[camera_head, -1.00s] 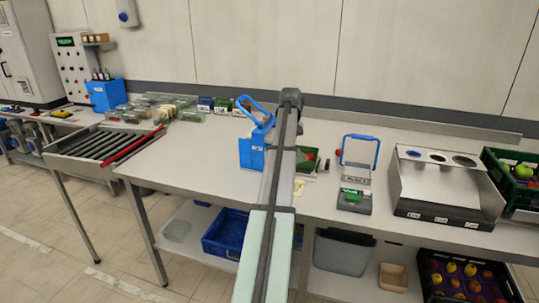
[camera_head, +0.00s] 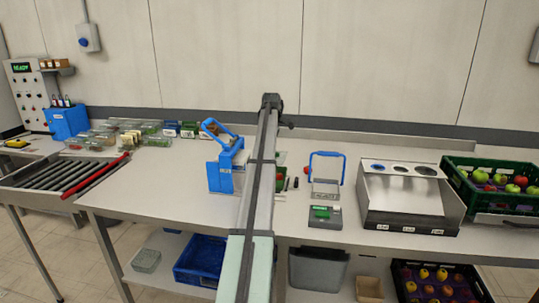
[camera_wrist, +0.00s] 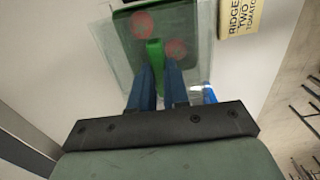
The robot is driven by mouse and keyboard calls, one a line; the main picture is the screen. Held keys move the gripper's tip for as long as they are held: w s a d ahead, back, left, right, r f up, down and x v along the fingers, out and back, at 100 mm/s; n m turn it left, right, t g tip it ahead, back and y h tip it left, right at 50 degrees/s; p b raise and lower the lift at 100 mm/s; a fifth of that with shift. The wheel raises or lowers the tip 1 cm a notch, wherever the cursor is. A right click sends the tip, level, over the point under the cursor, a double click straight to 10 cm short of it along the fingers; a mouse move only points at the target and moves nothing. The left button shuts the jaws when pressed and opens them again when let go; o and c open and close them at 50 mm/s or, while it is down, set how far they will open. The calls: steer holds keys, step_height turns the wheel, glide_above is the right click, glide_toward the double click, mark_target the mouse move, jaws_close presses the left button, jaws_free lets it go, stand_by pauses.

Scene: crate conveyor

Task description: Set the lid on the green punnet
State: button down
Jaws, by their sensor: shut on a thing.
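In the wrist view my gripper (camera_wrist: 160,82) is shut on an upright green tab (camera_wrist: 155,52) on a clear lid (camera_wrist: 198,62). The lid is a see-through sheet lying across the green punnet (camera_wrist: 122,40). Round red tomatoes show through it. The lid's edge reaches past the punnet on the right; I cannot tell whether it rests on the rim or hangs just above. In the head view my arm hides the gripper and lid, and only a sliver of the punnet (camera_head: 281,173) shows right of the arm.
A yellow card (camera_wrist: 240,16) reading "RIDGE TWO TOMATO" lies beside the punnet. A blue device (camera_head: 222,172) stands left of my arm. The table front left is clear.

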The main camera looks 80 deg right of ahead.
steer(key=shift+d+f, duration=0.1)
steer(key=shift+f, duration=3.4)
steer(key=c, duration=0.6)
jaws_free()
steer(key=shift+c, duration=0.2)
steer(key=shift+r, duration=0.15)
steer(key=shift+r, duration=3.4)
